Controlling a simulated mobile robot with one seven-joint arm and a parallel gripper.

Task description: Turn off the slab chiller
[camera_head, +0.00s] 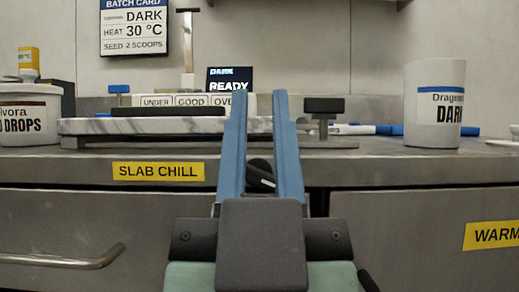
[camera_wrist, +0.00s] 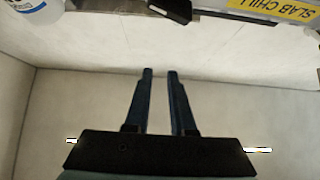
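The yellow SLAB CHILL label (camera_head: 158,171) is on the counter's front edge, and it shows upside down in the wrist view (camera_wrist: 283,11). A black knob (camera_head: 261,173) with a light mark sits right of the label, seen between my fingers in the head view. A black part, likely the same knob (camera_wrist: 171,9), is at the wrist view's top edge. The marble slab (camera_head: 150,126) lies on the counter above. My gripper (camera_head: 260,96) is open and empty, with a narrow gap between its blue fingers. In the wrist view, the fingertips (camera_wrist: 160,73) appear apart from the knob.
A white DARK tub (camera_head: 435,105) stands at right and a DROPS tub (camera_head: 28,115) at left. A display reading READY (camera_head: 229,79) is behind the slab. A drawer handle (camera_head: 65,260) sticks out at lower left. A WARM label (camera_head: 495,235) is at right.

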